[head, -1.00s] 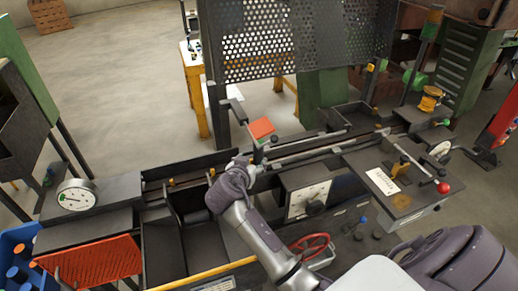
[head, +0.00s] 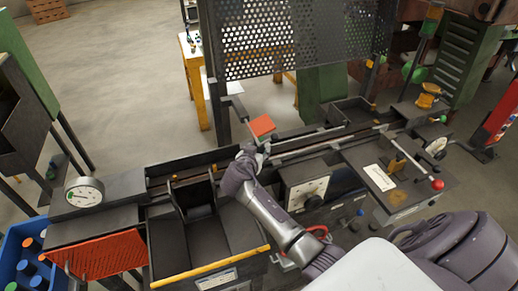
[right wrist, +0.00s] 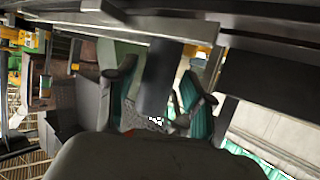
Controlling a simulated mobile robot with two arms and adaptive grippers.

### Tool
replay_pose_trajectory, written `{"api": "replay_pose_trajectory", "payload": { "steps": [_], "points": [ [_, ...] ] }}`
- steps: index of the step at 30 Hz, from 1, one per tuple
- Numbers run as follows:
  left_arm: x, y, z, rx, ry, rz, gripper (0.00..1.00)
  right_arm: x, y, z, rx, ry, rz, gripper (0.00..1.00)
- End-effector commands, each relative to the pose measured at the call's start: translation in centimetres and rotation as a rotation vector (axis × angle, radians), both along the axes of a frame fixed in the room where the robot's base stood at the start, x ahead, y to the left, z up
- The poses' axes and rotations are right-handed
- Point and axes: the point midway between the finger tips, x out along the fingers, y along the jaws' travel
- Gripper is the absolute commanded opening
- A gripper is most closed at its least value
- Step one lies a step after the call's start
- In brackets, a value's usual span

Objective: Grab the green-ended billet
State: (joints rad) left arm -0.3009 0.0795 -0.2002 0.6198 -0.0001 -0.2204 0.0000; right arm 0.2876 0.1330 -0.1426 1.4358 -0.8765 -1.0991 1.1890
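In the head view, several billets with blue ends, one with an orange end (head: 43,233) and one that looks green-ended (head: 12,286) stand in the blue crate (head: 12,245) at the bottom left, partly cut off by the frame. My right gripper (head: 258,152) is far from the crate, over the rail of the machine, just below an orange-red square plate (head: 262,125). In the right wrist view its two teal-padded fingers (right wrist: 158,100) are apart, with a dark grey bar (right wrist: 158,75) showing between them; I cannot tell whether they touch it. My left gripper is out of view.
A dial gauge (head: 85,192) and an orange-red tray (head: 98,257) stand near the crate. A dark bin with a yellow front edge (head: 212,267) lies in the middle. A perforated guard (head: 270,40) rises behind the rail. Open floor (head: 110,70) is at the back left.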

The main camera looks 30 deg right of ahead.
Motion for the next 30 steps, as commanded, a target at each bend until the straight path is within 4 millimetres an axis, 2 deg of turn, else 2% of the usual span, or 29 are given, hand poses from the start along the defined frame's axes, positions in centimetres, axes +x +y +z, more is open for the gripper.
{"api": "replay_pose_trajectory", "payload": {
  "steps": [1,8,23,30],
  "points": [
    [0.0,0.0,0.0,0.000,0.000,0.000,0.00,0.0,0.0,0.0,0.000,0.000,0.000,0.39],
    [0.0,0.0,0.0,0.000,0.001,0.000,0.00,0.0,0.0,0.0,0.000,0.000,-0.001,0.00],
    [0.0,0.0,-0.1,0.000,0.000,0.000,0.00,0.1,0.0,0.3,-0.002,-0.004,0.000,0.00],
    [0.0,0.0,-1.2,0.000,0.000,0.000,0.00,0.1,0.0,1.7,-0.001,-0.009,0.000,0.00]
  ]
}}
